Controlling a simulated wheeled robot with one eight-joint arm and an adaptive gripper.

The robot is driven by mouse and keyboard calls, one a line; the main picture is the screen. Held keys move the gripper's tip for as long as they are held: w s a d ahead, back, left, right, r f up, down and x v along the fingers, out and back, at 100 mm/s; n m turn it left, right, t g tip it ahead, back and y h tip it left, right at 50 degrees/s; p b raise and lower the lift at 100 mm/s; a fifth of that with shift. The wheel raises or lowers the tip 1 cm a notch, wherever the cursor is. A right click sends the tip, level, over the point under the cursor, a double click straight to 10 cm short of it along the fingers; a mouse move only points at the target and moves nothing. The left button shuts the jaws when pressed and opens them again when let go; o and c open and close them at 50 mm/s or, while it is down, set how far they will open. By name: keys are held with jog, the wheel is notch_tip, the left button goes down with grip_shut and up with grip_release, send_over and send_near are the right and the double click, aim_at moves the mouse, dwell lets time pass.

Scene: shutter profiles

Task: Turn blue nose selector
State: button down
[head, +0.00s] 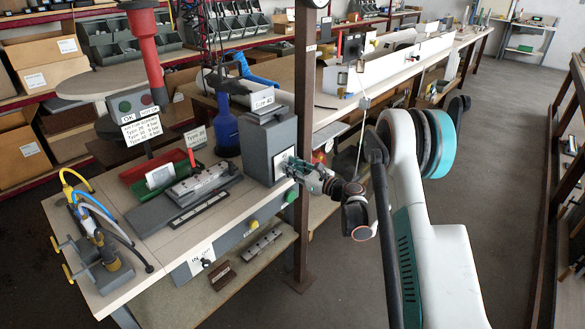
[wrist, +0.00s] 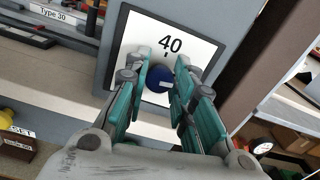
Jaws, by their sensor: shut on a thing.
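The blue nose selector (wrist: 159,79) is a round blue knob with a pale pointer mark, on a white plate marked "40" (wrist: 171,45). In the wrist view my gripper (wrist: 169,80) has its teal fingers on either side of the knob and is shut on it. The fingers hide part of the knob's rim. In the head view my gripper (head: 292,165) reaches the front face of the grey box (head: 268,140) that carries the plate. The knob itself is hidden by the gripper there.
The workbench (head: 165,245) holds a green tray (head: 158,172), a grey fixture (head: 199,184) and hoses at its front left. A brown post (head: 302,150) stands close beside my gripper. Open floor lies to the right.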

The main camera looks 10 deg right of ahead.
jog(key=shift+s+a+f+n, duration=0.1)
jog(key=shift+n, duration=3.95)
jog(key=shift+f+n, duration=0.1)
jog(key=shift+n, duration=3.95)
jog(key=c, duration=1.4)
grip_release()
jog(key=shift+o, duration=0.2)
jog(key=v, duration=1.2)
